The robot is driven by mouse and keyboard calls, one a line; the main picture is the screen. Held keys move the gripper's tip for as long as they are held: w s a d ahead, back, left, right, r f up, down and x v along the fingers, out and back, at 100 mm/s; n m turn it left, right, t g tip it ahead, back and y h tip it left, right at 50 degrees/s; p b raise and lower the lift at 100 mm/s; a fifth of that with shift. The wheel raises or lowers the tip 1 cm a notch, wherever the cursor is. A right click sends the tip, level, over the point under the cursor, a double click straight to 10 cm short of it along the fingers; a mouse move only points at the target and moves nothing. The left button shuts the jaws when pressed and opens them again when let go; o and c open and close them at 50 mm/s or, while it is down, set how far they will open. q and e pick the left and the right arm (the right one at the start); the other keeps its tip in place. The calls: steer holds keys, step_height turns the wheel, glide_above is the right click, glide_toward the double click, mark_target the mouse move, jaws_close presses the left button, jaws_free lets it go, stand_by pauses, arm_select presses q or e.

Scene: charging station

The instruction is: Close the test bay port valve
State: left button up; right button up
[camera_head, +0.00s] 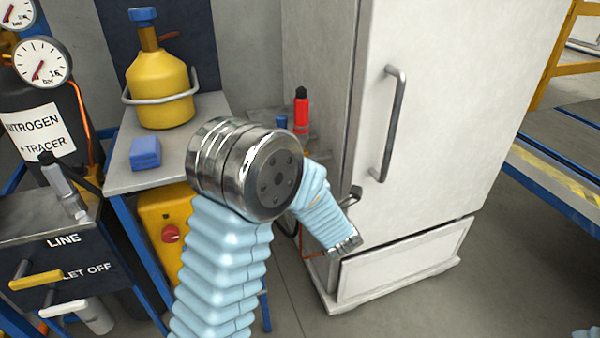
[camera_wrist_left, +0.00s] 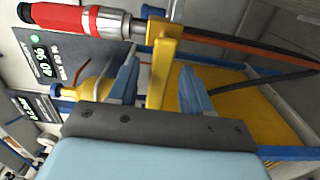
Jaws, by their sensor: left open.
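In the left wrist view a yellow valve handle (camera_wrist_left: 164,48) sits on a metal fitting between a red coupling (camera_wrist_left: 62,18) and the hoses. My left gripper (camera_wrist_left: 159,70) is open, its two blue-grey fingers on either side of the handle. A gap shows on both sides; contact cannot be told. In the head view my left arm bends over and down beside the white cabinet, and its fingers and the handle are not clearly visible. A red and black fitting (camera_head: 301,112) stands upright behind the arm. My right gripper is out of view.
The white cabinet (camera_head: 440,110) with a bar handle stands close right of my left arm. A yellow cylinder (camera_head: 161,88) and a blue block (camera_head: 145,153) stand on the grey bench at left. Black and orange hoses (camera_wrist_left: 255,50) run from the fitting.

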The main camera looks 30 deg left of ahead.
arm_select(q)
steer(key=v, duration=1.1)
steer(key=shift+s+d, duration=0.3)
